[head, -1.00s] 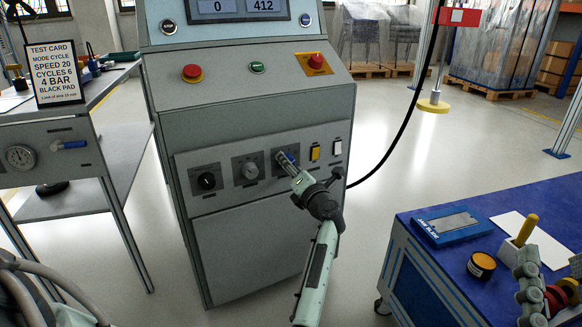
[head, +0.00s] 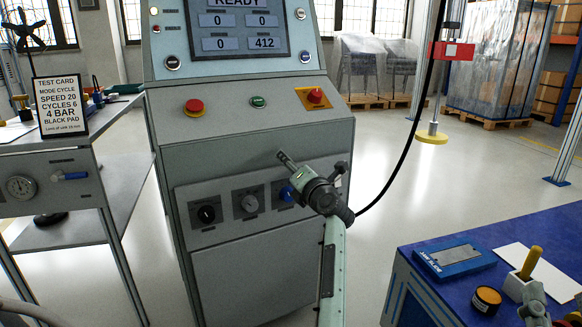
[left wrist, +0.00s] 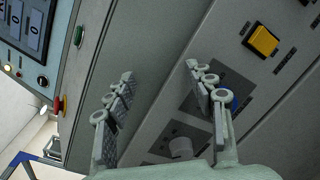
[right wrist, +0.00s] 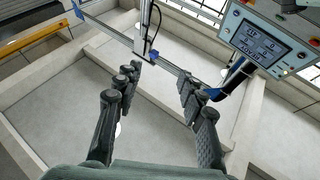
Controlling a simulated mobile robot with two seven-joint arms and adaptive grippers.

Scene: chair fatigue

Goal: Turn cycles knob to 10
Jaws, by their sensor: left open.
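The machine's front panel holds a black knob (head: 206,214), a grey knob (head: 250,203) and a blue knob (head: 287,193). Their labels are too small to read, so I cannot tell which is cycles. My left gripper (head: 311,164) is open and empty, in front of the panel and above the blue knob. In the left wrist view my left gripper (left wrist: 160,78) has its fingers spread; the grey knob (left wrist: 180,147) shows between them low down, and the blue knob (left wrist: 229,98) is partly behind the right finger. My right gripper (right wrist: 158,76) is open and empty, away from the knobs.
A yellow button (left wrist: 262,40) sits beside the knobs. Red buttons (head: 194,107) and a screen (head: 240,30) showing READY are above. A blue-topped cart (head: 420,290) stands at right. A black cable hangs right of the machine.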

